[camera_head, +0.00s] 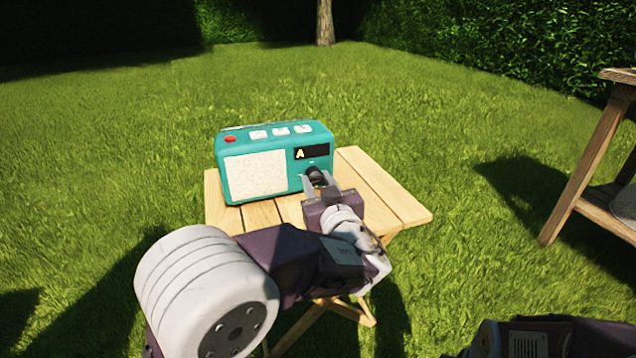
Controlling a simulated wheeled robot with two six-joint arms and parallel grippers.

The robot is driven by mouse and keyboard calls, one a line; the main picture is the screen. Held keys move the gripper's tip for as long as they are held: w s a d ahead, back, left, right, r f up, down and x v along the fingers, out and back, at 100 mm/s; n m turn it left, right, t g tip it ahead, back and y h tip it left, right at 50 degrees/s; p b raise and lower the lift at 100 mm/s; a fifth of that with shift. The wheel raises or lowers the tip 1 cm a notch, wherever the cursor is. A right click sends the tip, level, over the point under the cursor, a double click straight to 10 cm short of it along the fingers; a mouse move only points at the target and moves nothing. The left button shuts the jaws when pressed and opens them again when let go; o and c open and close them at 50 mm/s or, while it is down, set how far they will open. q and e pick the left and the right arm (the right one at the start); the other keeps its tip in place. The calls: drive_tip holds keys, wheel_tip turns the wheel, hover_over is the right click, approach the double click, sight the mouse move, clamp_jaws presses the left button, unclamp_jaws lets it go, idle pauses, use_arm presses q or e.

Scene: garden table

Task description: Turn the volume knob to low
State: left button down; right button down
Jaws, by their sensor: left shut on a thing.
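A teal radio (239,143) stands upright on a slatted wooden table (385,186). Its front has a pale speaker panel (255,174) at left and a dark display (312,152) with a white letter "A" at right. A black volume knob (315,175) sits below the display. My left gripper (317,183) reaches in from the front and is shut on the knob, a finger on each side. The gripper hides part of the knob and the markings around it, so its setting cannot be read. My right gripper is out of view.
A red button (230,139) and several white buttons (280,131) are on the radio's top. The table's right side is bare. A wooden stand (585,165) is at the far right on the grass. Part of my right arm shows at bottom right.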

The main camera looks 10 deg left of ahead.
use_arm(q)
drive_tip(key=c, duration=1)
unclamp_jaws()
drive_tip(key=shift+a, duration=0.1)
drive_tip(key=shift+c, duration=0.2)
drive_tip(key=shift+s+d+r, duration=0.1)
drive_tip(key=shift+s+d, duration=0.2)
drive_tip(key=shift+s, duration=0.05)
drive_tip(key=p+v, duration=0.3)
drive_tip(key=v, duration=0.4)
drive_tip(key=shift+s+d, duration=0.2)
drive_tip(key=shift+s, duration=0.1)
drive_tip(key=shift+s+d, duration=0.1)
drive_tip(key=shift+s, duration=0.15)
